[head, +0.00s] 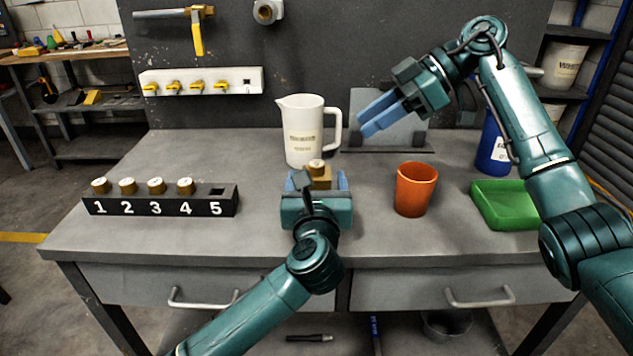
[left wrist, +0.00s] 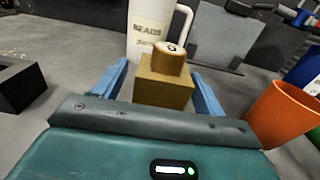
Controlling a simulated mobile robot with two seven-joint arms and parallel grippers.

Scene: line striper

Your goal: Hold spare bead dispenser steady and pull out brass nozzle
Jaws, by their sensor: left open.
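A brass-coloured square block (head: 319,180) with a round tan cap (head: 316,166) stands on the bench in front of the white jug. In the left wrist view, the block (left wrist: 163,88) and its cap (left wrist: 169,60), which has a dark mark on top, sit between the blue fingers of my left gripper (left wrist: 165,85). That gripper (head: 317,182) is open, and gaps show on both sides of the block. My right gripper (head: 362,122) is raised to the right of the jug, empty, fingers angled down and left. Whether its fingers are apart is unclear. The block's base is partly hidden.
A white jug (head: 303,145) stands just behind the block. An orange cup (head: 415,190) and green tray (head: 505,205) are to the right. A black rack (head: 160,202) numbered 1 to 5 has tan caps at 1 to 4; slot 5 is empty. The bench between rack and block is clear.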

